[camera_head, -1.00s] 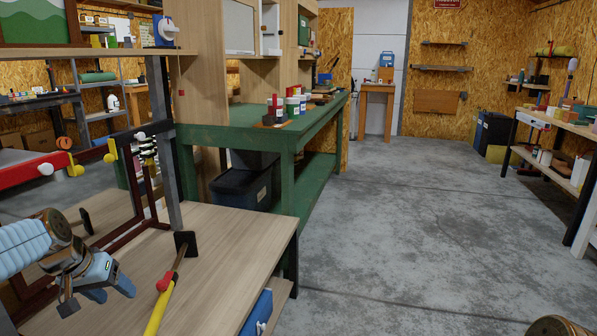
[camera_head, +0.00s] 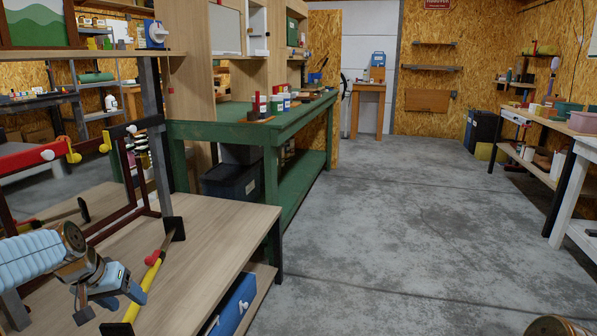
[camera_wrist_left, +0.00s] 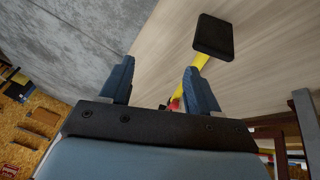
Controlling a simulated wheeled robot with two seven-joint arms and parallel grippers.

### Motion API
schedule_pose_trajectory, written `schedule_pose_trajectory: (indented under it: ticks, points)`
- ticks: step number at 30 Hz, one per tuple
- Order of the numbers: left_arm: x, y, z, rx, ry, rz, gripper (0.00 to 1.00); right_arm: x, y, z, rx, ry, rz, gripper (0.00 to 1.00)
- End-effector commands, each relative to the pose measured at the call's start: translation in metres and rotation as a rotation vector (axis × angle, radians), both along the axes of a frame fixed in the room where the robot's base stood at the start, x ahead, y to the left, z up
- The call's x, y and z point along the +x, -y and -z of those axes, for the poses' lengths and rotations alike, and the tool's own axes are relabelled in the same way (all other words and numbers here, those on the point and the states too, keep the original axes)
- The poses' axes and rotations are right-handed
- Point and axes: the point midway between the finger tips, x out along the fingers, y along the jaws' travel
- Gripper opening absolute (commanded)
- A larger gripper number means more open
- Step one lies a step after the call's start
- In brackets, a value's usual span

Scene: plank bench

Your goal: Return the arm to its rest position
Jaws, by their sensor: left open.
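My left gripper (camera_head: 110,309) is at the lower left of the head view, over the plank bench (camera_head: 190,250). Its two blue fingers are apart, and nothing is between them in the left wrist view (camera_wrist_left: 158,88). A tool with a yellow and red handle and dark ends (camera_head: 150,275) lies on the bench, just right of the gripper. In the wrist view one dark end (camera_wrist_left: 213,37) and part of the yellow handle show beyond the fingers. At the lower right edge of the head view, a brown round part of mine shows. My right gripper is not in view.
Another dark-headed tool (camera_head: 82,209) lies further back on the bench, behind a dark red frame (camera_head: 130,205). A blue box (camera_head: 233,305) sits below the bench top. A green workbench (camera_head: 290,130) stands behind. The concrete floor (camera_head: 400,230) to the right is clear.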

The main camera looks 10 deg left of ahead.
Motion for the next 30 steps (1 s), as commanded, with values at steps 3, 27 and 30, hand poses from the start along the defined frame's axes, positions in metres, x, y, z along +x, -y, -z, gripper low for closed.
schedule_pose_trajectory:
  ticks: [3,27,30]
  points:
    - [0.009,0.01,0.023,-0.017,-0.009,0.01,0.61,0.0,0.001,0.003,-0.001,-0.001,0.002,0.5]
    - [-0.05,0.299,0.386,-0.207,-0.243,0.194,0.61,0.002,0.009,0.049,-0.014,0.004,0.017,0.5]
    - [-0.089,0.331,0.413,-0.214,-0.28,0.221,0.61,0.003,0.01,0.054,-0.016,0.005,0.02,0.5]
